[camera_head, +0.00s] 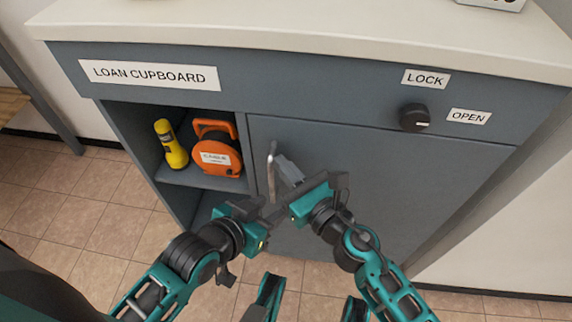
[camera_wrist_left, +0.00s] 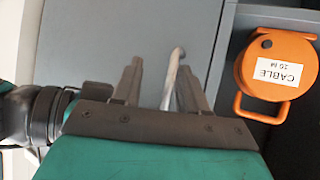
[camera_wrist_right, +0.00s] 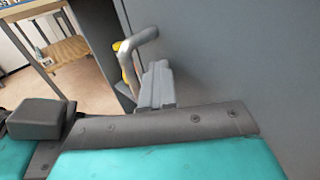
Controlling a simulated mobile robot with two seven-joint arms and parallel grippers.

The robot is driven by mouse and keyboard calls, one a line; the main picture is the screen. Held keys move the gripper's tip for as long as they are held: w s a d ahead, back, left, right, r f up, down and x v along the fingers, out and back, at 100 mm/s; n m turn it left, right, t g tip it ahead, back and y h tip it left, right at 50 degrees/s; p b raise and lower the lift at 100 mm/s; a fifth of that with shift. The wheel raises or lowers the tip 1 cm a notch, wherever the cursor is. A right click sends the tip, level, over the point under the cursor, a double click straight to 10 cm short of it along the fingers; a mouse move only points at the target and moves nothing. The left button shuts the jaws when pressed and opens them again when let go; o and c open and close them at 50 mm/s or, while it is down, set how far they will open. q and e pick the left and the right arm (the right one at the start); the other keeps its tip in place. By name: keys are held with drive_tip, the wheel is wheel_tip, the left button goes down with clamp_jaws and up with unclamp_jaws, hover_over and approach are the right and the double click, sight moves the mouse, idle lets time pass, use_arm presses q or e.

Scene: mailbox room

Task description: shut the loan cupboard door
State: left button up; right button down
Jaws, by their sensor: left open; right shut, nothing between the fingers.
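The loan cupboard has a grey door panel (camera_head: 400,190) covering its right part, while its left part stands open. A silver bar handle (camera_head: 272,172) is near the door's left edge. My left gripper (camera_head: 268,199) is open at the handle's lower part. In the left wrist view the handle (camera_wrist_left: 171,78) shows between its two fingers (camera_wrist_left: 160,85), with no clear grip. My right gripper (camera_head: 285,163) is shut and empty, just right of the handle. In the right wrist view its closed fingers (camera_wrist_right: 157,85) are beside the handle (camera_wrist_right: 140,42); I cannot tell whether they touch.
The open compartment holds a yellow torch (camera_head: 172,146) and an orange cable reel (camera_head: 216,150) on a shelf. A black knob (camera_head: 414,118) between LOCK and OPEN labels has its white mark towards OPEN. A white counter top (camera_head: 300,30) overhangs above.

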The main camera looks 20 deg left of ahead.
drive_tip(key=shift+w+d+r, duration=0.15)
drive_tip(key=shift+w+r, duration=0.05)
drive_tip(key=shift+w, duration=0.2)
drive_tip(key=b+v, duration=0.1)
drive_tip(key=v, duration=1.2)
drive_tip(key=shift+s+f, duration=0.2)
drive_tip(key=shift+s, duration=0.15)
